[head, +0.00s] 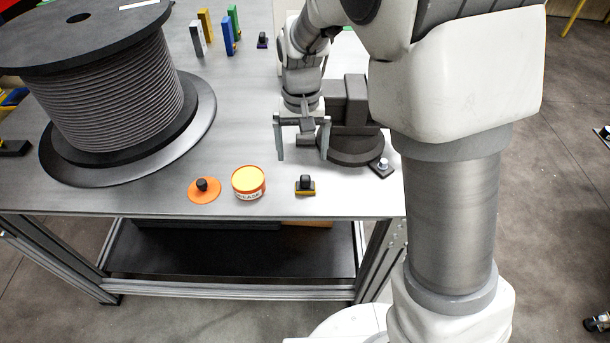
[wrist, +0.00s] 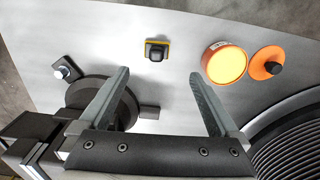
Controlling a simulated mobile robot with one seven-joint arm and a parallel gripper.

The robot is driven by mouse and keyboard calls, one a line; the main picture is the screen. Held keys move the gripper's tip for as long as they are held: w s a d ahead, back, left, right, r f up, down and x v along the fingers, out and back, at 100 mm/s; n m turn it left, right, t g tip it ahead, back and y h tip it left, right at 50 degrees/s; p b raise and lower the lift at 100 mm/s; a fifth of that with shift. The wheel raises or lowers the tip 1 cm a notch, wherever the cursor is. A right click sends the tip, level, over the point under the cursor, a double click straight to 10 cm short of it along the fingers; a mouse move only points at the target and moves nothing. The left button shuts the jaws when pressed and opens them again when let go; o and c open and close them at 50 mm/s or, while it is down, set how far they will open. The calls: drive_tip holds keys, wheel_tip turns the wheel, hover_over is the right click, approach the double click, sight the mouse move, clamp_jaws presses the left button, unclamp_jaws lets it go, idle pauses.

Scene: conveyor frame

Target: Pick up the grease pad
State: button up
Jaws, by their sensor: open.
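A small block with a yellow base and a black knob, which looks like the grease pad (head: 305,187), sits near the table's front edge. It also shows at the top middle of the wrist view (wrist: 156,50), beyond and between my fingertips. My gripper (head: 302,157) is open and empty above the table, behind the pad and apart from it; both fingers show in the wrist view (wrist: 158,76). An orange grease tin (head: 248,184) with a yellow top stands left of the pad. An orange disc with a black knob (head: 205,191) lies left of the tin.
A large cable spool (head: 115,100) fills the table's left side. A dark grey fixture with a round base (head: 350,150) stands close right of my gripper. A small dark piece with a light knob (head: 381,168) lies right of it. Several upright coloured blocks (head: 227,35) stand farther back.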

sight(305, 177)
wheel_tip(305, 177, down, 5)
drive_tip(key=shift+r, duration=0.1)
drive_tip(key=shift+s+d+f, duration=0.1)
drive_tip(key=shift+d+f, duration=0.05)
drive_tip(key=shift+f, duration=1.2)
drive_tip(key=shift+d+f, duration=0.15)
drive_tip(key=shift+f, duration=1.15)
drive_tip(key=c, duration=1.4)
wheel_tip(305, 177, up, 10)
drive_tip(key=shift+r, duration=0.1)
drive_tip(key=shift+c, duration=0.2)
drive_tip(key=o, duration=0.8)
drive_tip(key=c, duration=0.6)
